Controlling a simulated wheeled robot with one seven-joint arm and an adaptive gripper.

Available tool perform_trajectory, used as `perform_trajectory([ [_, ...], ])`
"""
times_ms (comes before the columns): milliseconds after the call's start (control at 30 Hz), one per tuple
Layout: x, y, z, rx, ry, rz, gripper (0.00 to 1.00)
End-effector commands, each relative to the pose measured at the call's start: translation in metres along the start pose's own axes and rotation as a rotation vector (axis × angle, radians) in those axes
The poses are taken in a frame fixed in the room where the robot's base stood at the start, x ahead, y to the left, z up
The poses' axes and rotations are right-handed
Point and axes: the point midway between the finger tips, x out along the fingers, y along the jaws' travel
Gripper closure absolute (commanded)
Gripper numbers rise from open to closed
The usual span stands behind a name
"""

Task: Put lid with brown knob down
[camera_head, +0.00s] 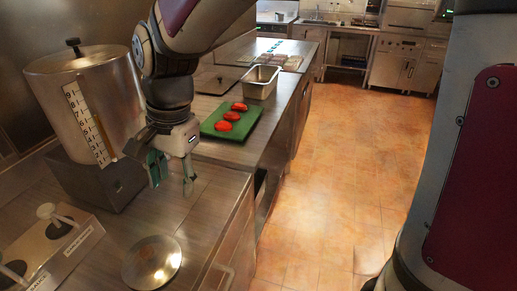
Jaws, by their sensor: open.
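My gripper (172,176) hangs open and empty above the steel counter, its fingers pointing down and apart. A steel unit with labels on its front (81,238) stands at the lower left. On its top are a lid with a pale knob (46,211) and, nearer the picture's left edge, a dark knob (14,269) that may be the brown one. The dark knob's lid is partly cut off by the frame, so I cannot tell whether it is raised or lying flat. My gripper is to the right of both knobs and apart from them.
A tall steel pot (111,100) with a dark-knobbed lid and a scale stands at the left. A shiny round metal dish or lid (152,262) lies on the counter. A green board (218,128) with red pieces and a steel pan (262,83) lie beyond. The floor at right is clear.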

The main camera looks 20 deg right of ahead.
Motion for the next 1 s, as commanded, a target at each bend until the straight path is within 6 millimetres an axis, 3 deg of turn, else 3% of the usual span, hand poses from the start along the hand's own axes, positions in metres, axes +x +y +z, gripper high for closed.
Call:
perform_trajectory([
  [33,-0.019,0.016,-0.008,-0.053,0.026,-0.027,0.54],
  [100,-0.039,0.038,-0.015,-0.143,0.062,-0.050,0.54],
  [300,-0.083,0.103,-0.027,-0.393,0.185,-0.084,0.54],
  [600,-0.112,0.189,-0.024,-0.717,0.372,-0.041,0.54],
  [800,-0.114,0.211,-0.020,-0.813,0.422,-0.007,0.54],
  [1000,-0.114,0.213,-0.020,-0.826,0.425,-0.002,0.54],
])
